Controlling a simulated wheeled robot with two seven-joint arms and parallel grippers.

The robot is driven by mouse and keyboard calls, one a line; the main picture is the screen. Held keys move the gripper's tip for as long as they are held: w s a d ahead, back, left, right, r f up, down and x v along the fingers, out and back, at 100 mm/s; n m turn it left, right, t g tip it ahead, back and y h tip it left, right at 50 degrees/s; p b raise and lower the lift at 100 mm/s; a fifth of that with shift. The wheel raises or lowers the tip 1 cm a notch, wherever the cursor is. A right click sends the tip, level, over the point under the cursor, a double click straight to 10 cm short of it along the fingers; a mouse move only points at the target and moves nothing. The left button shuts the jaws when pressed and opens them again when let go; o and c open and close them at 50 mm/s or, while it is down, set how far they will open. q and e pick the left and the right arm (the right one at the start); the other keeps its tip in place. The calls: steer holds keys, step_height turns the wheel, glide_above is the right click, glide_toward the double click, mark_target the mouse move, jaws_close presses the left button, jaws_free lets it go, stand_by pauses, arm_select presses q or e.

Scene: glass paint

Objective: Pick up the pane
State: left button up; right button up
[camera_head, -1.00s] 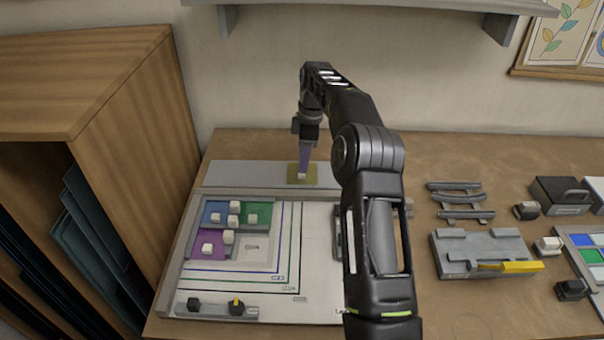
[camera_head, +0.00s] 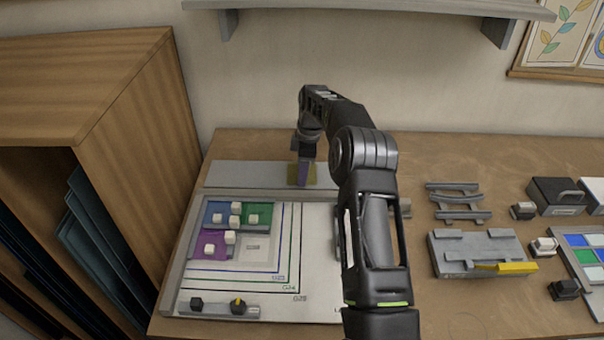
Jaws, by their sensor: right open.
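A yellowish pane (camera_head: 313,174) lies on the grey strip (camera_head: 240,174) at the back of the table, mostly hidden behind my right gripper. My right gripper (camera_head: 303,183) points down over the pane and is open. I cannot tell whether its fingertips touch the pane. The white block on the pane is now hidden behind the gripper. My left gripper does not show.
A layout board (camera_head: 320,250) holds blue, green and purple panes with several white blocks. Grey racks (camera_head: 460,203) and a grey jig (camera_head: 478,252) with a yellow tool stand right of my arm. A wooden cabinet (camera_head: 150,130) bounds the left side; a shelf (camera_head: 370,8) hangs above.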

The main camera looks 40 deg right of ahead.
steer(key=shift+c, duration=0.5)
jaws_close()
